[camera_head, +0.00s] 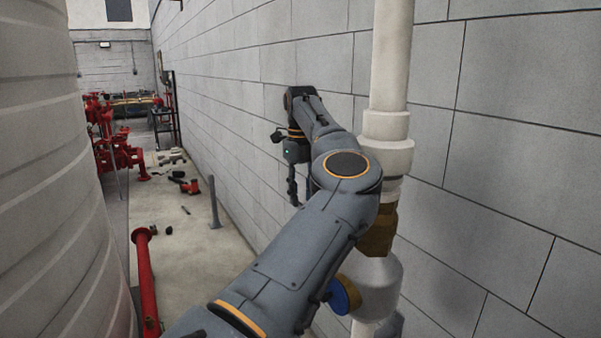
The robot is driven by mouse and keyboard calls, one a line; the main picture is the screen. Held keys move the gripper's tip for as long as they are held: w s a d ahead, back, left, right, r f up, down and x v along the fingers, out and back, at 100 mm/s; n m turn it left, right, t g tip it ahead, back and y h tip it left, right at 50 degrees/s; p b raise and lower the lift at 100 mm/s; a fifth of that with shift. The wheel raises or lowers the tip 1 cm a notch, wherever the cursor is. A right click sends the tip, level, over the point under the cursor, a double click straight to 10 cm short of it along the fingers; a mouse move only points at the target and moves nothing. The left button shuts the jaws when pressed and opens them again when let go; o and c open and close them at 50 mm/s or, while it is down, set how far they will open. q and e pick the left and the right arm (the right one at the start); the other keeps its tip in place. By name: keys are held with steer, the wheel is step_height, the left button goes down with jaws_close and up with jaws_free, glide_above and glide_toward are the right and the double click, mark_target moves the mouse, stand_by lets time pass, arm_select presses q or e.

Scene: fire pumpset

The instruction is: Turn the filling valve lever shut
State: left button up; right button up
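A white vertical pipe (391,60) runs down in front of the grey block wall, with a brass fitting (378,232) and a pale rounded body (378,285) lower down. A blue round part with an orange-brown face (343,293) sticks out to the left of that body, partly behind my arm. I cannot make out the valve lever; my arm covers part of the pipe. My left gripper (293,188) hangs downward near the wall, left of the pipe and apart from it. Its fingers are small and seen edge-on, and nothing shows in them. My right gripper is out of view.
A large ribbed pale tank (50,180) fills the left side. A red pipe (146,280) stands beside it. Red pump piping (110,145) is farther back. Loose tools (188,185) and a grey post (214,203) are on the floor. The wall is close on the right.

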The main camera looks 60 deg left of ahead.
arm_select(q)
step_height(320, 180, up, 7)
steer(key=shift+s+a+r, duration=0.15)
steer(key=shift+r, duration=0.05)
stand_by(0.3)
stand_by(0.4)
